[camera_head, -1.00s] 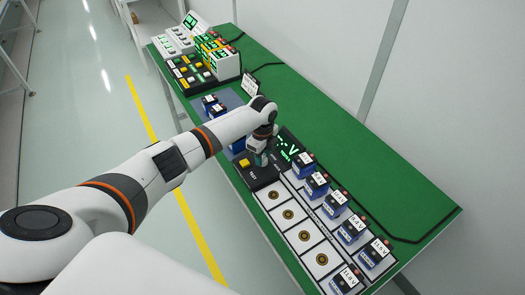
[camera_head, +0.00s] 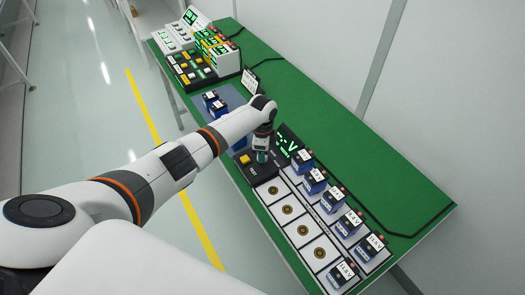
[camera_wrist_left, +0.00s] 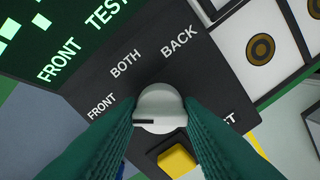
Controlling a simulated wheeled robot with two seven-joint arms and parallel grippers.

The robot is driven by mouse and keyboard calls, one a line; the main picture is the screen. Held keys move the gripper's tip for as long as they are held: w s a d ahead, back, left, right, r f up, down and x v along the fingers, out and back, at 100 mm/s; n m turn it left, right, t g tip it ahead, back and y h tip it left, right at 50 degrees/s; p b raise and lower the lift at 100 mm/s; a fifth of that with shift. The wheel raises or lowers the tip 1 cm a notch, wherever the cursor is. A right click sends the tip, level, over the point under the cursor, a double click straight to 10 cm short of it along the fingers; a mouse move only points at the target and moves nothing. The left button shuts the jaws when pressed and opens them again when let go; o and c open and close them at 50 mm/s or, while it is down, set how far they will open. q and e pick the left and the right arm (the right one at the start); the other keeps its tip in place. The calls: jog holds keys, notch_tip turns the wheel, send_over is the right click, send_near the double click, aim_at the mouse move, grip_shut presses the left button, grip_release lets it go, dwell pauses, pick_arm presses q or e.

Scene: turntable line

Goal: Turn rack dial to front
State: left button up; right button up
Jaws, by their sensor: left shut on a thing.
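The dial (camera_wrist_left: 160,98) is a pale round knob on a black panel (camera_wrist_left: 205,80), in the left wrist view. The labels FRONT, BOTH and BACK curve around it. A short black line on the knob lies toward its left side, the FRONT side. My left gripper (camera_wrist_left: 160,115) is shut on the dial, with a green finger on each side. In the head view my left gripper (camera_head: 261,156) reaches down onto the panel, hiding the dial. My right gripper is not in view.
A yellow button (camera_wrist_left: 177,160) sits close to the fingers. Several blue battery-like blocks (camera_head: 314,180) with white labels stand along the right of the line, beside white pads with round brass contacts (camera_head: 303,230). White units (camera_head: 222,62) stand at the far end.

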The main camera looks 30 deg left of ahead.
pick_arm(q)
jog(key=o, duration=1)
notch_tip(320, 180, up, 12)
jog(key=shift+r+b, duration=0.1)
jog(key=shift+b, duration=0.95)
